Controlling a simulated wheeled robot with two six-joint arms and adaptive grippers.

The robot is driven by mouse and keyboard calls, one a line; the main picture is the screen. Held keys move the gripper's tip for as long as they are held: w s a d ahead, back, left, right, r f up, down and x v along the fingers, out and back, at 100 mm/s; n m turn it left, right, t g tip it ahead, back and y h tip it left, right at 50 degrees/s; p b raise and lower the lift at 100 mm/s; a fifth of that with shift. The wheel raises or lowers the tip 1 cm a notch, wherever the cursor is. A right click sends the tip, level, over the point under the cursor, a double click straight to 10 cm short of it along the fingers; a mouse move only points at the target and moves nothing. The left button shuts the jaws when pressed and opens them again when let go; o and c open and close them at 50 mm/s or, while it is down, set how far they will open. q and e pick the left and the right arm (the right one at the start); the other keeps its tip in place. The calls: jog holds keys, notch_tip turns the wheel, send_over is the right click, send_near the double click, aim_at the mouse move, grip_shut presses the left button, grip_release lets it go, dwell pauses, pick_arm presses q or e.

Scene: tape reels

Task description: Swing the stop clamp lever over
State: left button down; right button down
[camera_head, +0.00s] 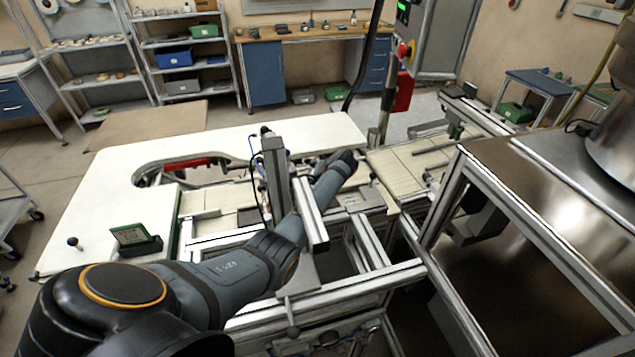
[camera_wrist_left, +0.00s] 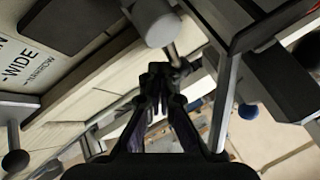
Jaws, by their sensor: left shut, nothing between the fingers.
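In the left wrist view my left gripper (camera_wrist_left: 164,70) is shut and empty. Its tips are close to a short metal rod below a grey cylinder (camera_wrist_left: 155,20); I cannot tell if they touch. A black ball knob on a metal arm (camera_wrist_left: 14,160) is at the left. I cannot tell which part is the stop clamp lever.
A plate marked WIDE and NARROW (camera_wrist_left: 22,66) is at the upper left of the wrist view. The upright metal post (camera_head: 275,175) and frame rails (camera_head: 365,240) crowd my forearm. A large metal cabinet (camera_head: 540,220) stands at right. The white tabletop (camera_head: 105,205) has free room.

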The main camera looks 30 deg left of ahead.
pick_arm(q)
jog(key=shift+a, duration=0.3)
pick_arm(e)
jog(key=shift+a+f, duration=0.2)
jog(key=shift+a, duration=0.1)
pick_arm(q)
jog(key=v, duration=0.7)
jog(key=shift+d+r, duration=0.25)
pick_arm(e)
jog(key=shift+d, duration=0.1)
jog(key=shift+r, duration=0.1)
